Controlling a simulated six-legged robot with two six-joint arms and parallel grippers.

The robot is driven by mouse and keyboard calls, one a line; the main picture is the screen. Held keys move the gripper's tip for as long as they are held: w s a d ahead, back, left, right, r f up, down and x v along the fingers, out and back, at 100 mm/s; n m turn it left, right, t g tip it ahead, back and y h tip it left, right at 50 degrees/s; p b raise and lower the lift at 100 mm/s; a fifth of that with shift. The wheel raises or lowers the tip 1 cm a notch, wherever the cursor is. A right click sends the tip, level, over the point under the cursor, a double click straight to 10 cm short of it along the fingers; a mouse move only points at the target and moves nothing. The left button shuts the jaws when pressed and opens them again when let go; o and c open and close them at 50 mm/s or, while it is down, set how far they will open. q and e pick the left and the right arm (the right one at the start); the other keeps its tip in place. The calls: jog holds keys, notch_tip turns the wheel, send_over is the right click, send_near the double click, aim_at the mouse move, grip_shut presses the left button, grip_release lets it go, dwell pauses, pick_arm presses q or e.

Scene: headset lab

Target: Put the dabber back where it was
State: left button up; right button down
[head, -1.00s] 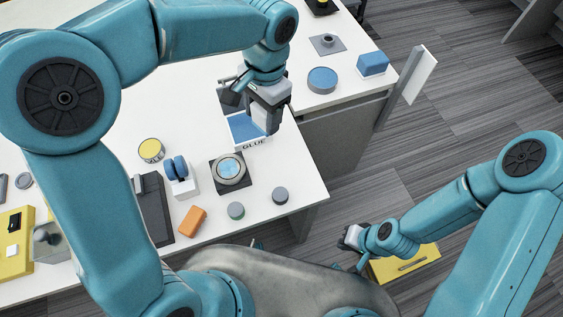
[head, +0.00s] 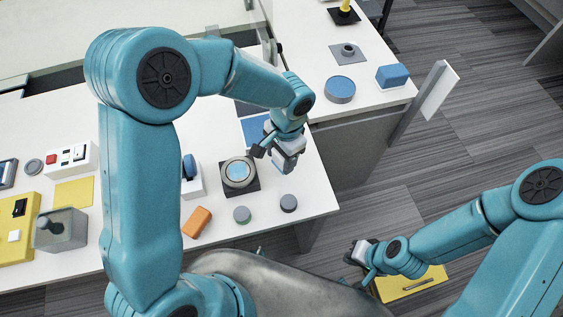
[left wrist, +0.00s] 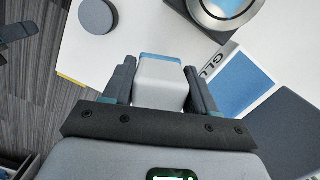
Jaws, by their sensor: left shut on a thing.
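My left gripper (head: 284,160) is shut on the dabber, a pale block with a blue edge, seen between the fingers in the left wrist view (left wrist: 160,82). I take this block to be the dabber. The gripper is near the table's right edge, right of the round device. The blue glue pad (head: 254,131) is partly hidden behind my left arm; its white rim and lettering show in the left wrist view (left wrist: 238,85). My right gripper (head: 356,252) is low, beyond the table's front edge; its finger gap is too small to judge.
The round device (head: 238,174) stands on a dark square. Two grey discs (head: 242,214) (head: 289,202) and an orange block (head: 197,222) lie near the front edge. A blue round pad (head: 340,88) and blue block (head: 392,76) are on the side table. A yellow drawer (head: 412,284) is low right.

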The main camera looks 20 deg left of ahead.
aim_at(281, 165)
pick_arm(q)
notch_tip(281, 165, down, 4)
jog(key=shift+s+f+b, duration=0.1)
jog(key=shift+b, duration=0.2)
jog(key=o, duration=1)
